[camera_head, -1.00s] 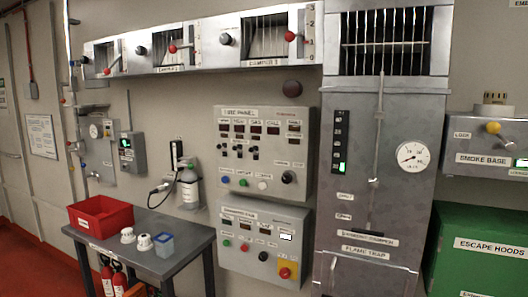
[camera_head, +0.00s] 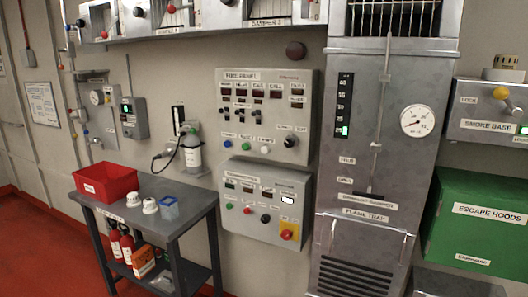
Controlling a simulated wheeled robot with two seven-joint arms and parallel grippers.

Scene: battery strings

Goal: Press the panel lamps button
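The fire panel (camera_head: 267,103) is a grey box on the wall at the middle of the head view. It has a row of dark displays, several small switches and a black knob (camera_head: 291,141). Along its lower edge sit a blue button (camera_head: 228,143), a green button (camera_head: 245,147) and a white button (camera_head: 264,149). Their small labels are too blurred to read, so I cannot tell which is the lamps button. Neither of my grippers is in view.
A second grey panel (camera_head: 250,225) with buttons and a yellow-backed red knob hangs below. A table (camera_head: 151,197) with a red bin (camera_head: 104,181) stands at left. The metal flame trap cabinet (camera_head: 400,160) and green escape hoods box (camera_head: 480,215) are at right.

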